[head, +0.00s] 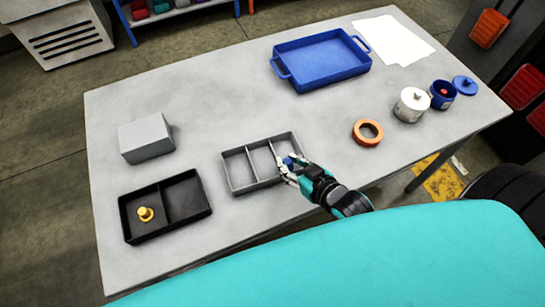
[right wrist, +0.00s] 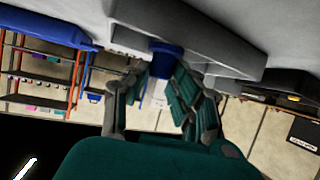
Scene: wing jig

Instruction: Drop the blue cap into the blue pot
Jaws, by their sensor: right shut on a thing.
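The blue cap (head: 289,161) is small and sits between the fingertips of my right gripper (head: 287,172), at the right compartment of the grey divided tray (head: 236,186). In the right wrist view, the gripper (right wrist: 158,88) is shut on the blue cap (right wrist: 166,62), close to a grey wall. I cannot tell whether the cap still touches the tray floor. The blue pot (head: 440,100) stands open at the right of the table, with something red inside. Its blue lid (head: 465,85) lies beside it. My left gripper is not in view.
A blue tray (head: 320,60), white papers (head: 395,40), grey box (head: 145,138) and black tray (head: 187,195) with a yellow piece (head: 145,214) are also on the table.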

